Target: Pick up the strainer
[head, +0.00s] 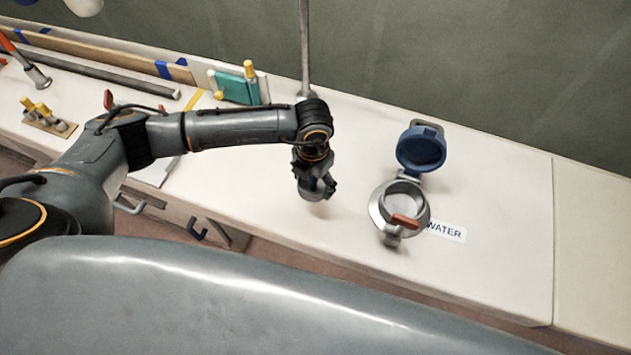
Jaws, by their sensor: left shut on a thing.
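My left gripper (316,188) points down over the middle of the white counter, left of the water filler. It is shut on a small dark grey piece, which I take to be the strainer; the fingers hide most of it, so its shape is unclear. My right gripper is out of view.
A WATER label (445,231) lies right of the filler. A green block in a holder (236,87), yellow-topped pegs (42,108) and a long dark bar (110,77) are on the left of the counter (500,235). The counter's right part is clear.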

